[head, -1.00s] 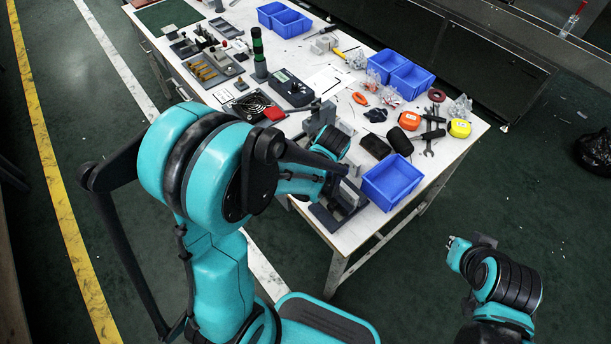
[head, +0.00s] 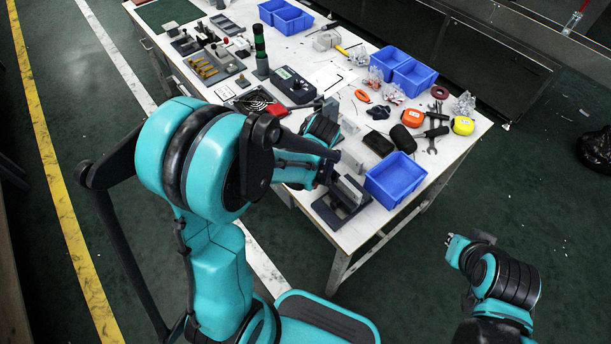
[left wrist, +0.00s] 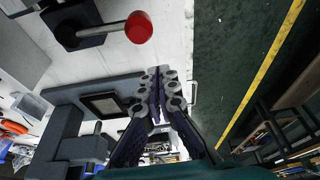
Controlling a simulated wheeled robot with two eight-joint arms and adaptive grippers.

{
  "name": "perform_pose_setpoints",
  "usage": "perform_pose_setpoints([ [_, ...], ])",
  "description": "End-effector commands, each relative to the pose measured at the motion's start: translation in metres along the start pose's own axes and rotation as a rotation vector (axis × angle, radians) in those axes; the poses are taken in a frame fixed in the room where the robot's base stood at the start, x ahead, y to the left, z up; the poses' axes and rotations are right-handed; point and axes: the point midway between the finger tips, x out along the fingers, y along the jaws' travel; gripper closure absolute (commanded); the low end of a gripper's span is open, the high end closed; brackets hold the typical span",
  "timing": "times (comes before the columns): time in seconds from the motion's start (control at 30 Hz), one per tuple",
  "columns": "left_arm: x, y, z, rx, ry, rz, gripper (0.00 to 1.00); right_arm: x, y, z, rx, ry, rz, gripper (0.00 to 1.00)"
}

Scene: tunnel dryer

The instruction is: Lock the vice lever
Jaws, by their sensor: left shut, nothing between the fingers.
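A grey vice-like fixture (head: 345,203) with upright plates on a dark base stands at the table's near corner in the head view. In the left wrist view, a lever with a red ball knob (left wrist: 139,27) sticks out from a dark grey block at the top. Whether it belongs to that fixture I cannot tell. My left gripper (left wrist: 160,75) is shut and empty, below the knob and apart from it in the picture. A grey body with a dark square recess (left wrist: 108,104) lies left of the fingers. My right gripper (head: 453,243) hangs off the table.
A blue bin (head: 394,180) stands right beside the fixture. A black pouch (head: 378,144), an orange tape measure (head: 412,117) and a wrench (head: 432,144) lie behind it.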

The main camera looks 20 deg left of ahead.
Motion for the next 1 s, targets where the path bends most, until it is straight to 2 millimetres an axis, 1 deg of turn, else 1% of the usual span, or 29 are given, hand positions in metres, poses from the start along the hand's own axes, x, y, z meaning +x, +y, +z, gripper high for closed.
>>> perform_pose_setpoints([
  [0.03,-0.017,0.001,-0.001,0.002,0.000,0.001,1.00,-0.007,0.000,-0.005,0.000,0.000,0.000,1.00],
  [0.1,-0.036,0.001,-0.001,0.003,0.001,0.000,1.00,-0.016,0.000,-0.012,0.000,0.000,0.000,1.00],
  [0.2,-0.059,0.001,-0.001,0.002,0.001,0.000,1.00,-0.024,0.000,-0.018,0.000,0.000,0.000,1.00],
  [0.3,-0.077,0.002,-0.001,0.002,0.002,0.000,1.00,-0.030,0.000,-0.022,0.000,0.000,0.000,1.00],
  [0.4,-0.090,0.002,-0.001,0.001,0.002,0.000,1.00,-0.034,0.000,-0.025,0.000,0.000,0.000,1.00],
  [0.5,-0.097,0.003,-0.001,0.000,0.002,0.000,1.00,-0.036,0.000,-0.026,0.000,0.000,0.000,1.00],
  [0.6,-0.101,0.003,0.000,0.000,0.002,0.000,1.00,-0.037,0.000,-0.026,0.000,0.000,0.000,1.00],
  [1.0,-0.100,0.003,0.000,0.000,0.002,0.000,1.00,-0.036,0.000,-0.026,0.000,0.000,0.000,1.00],
])
